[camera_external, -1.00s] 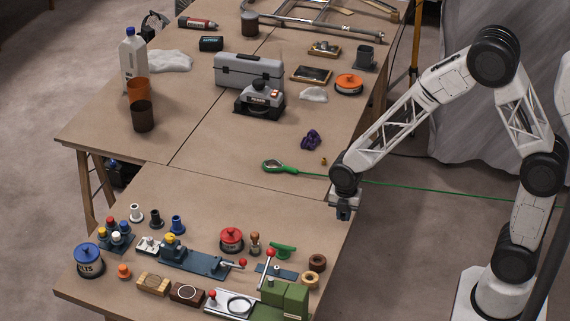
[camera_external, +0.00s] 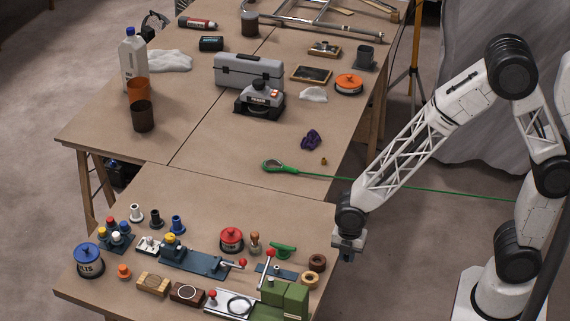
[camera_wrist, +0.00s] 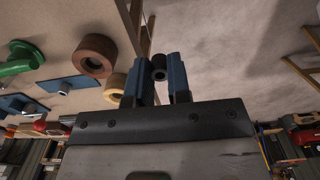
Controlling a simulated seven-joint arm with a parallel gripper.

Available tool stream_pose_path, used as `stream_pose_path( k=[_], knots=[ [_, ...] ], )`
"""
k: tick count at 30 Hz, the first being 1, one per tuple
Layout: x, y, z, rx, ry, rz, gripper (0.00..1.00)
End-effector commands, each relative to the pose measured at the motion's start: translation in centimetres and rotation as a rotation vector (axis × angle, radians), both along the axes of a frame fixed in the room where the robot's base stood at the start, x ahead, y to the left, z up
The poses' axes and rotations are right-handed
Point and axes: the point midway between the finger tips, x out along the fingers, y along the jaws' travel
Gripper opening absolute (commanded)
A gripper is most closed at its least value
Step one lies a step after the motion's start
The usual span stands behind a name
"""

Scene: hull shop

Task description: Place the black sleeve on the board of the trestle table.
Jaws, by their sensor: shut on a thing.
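My gripper (camera_external: 348,250) is just off the right edge of the near table in the external view. In the wrist view, its two blue fingers (camera_wrist: 158,88) are shut on a small black sleeve (camera_wrist: 159,67), whose open end shows. The floor is behind the sleeve there. In the external view I cannot make the held sleeve out. The trestle table's brown board (camera_external: 225,195) spreads to the left of my gripper, with trestle legs under its far left part.
Near the board's right edge are a dark brown ring (camera_external: 317,262), a tan ring (camera_external: 309,279) and a green machine (camera_external: 285,298). A black flanged piece (camera_external: 156,218) stands among similar ones at left. A green cord (camera_external: 440,190) runs behind my arm. The board's middle is clear.

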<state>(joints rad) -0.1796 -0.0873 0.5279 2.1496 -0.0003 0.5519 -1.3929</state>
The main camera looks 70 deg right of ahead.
Motion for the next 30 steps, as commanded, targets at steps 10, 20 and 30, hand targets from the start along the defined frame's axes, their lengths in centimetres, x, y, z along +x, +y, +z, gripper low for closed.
stream_pose_path(
  k=[10, 20, 30],
  knots=[
    [-0.4, 0.8, 0.0, 0.000, 0.000, -0.003, 0.00],
    [0.0, 0.8, 0.0, 0.000, -0.001, -0.003, 0.00],
    [3.6, 1.5, -0.4, 0.000, 0.000, -0.003, 0.00]
  ],
)
